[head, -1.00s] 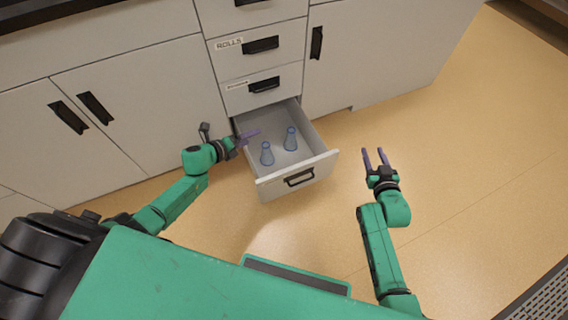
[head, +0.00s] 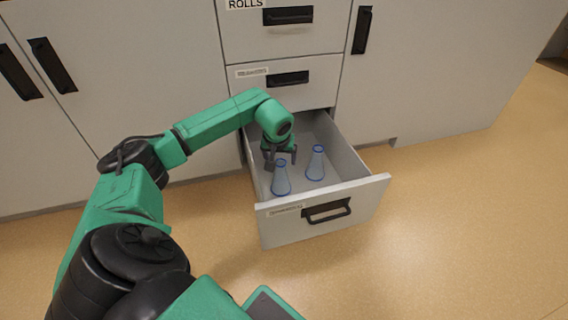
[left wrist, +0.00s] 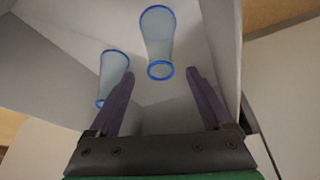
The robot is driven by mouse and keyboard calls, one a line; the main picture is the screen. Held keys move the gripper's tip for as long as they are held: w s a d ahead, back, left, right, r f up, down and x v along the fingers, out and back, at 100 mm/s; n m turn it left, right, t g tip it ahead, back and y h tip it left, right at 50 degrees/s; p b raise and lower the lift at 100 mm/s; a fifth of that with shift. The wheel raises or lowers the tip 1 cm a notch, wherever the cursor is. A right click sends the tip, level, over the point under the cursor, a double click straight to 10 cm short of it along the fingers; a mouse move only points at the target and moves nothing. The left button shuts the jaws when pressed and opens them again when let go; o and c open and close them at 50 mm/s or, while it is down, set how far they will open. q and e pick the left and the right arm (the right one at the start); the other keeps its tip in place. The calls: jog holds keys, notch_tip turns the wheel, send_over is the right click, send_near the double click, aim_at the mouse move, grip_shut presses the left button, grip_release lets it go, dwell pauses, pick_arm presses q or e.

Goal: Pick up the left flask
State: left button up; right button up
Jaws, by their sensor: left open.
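The left flask (head: 281,180) is a clear bluish cone with blue rims, standing in the open drawer (head: 371,196). The right flask (head: 316,164) stands beside it, to the right and slightly farther back. My left gripper (head: 282,163) is open and empty, inside the drawer area at the left flask's top, with fingers to either side of it in the picture. In the left wrist view, what appears to be the left flask (left wrist: 158,40) lies ahead between the open fingers (left wrist: 160,85). The other flask (left wrist: 113,75) shows beside the left-hand finger. My right gripper is out of view.
The drawer's side walls and front close in around the flasks. Cabinet doors (head: 130,80) and a closed drawer (head: 300,78) stand behind. The floor (head: 440,230) to the right is clear.

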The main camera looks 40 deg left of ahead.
aim_at(281, 163)
pick_arm(q)
jog(key=b+x, duration=0.1)
jog(key=x, duration=0.2)
jog(key=shift+f, duration=0.2)
jog(key=b+x, duration=0.5)
jog(key=shift+s+d+f, duration=0.15)
jog(key=shift+s+f, duration=0.05)
jog(key=shift+r, duration=0.2)
grip_shut()
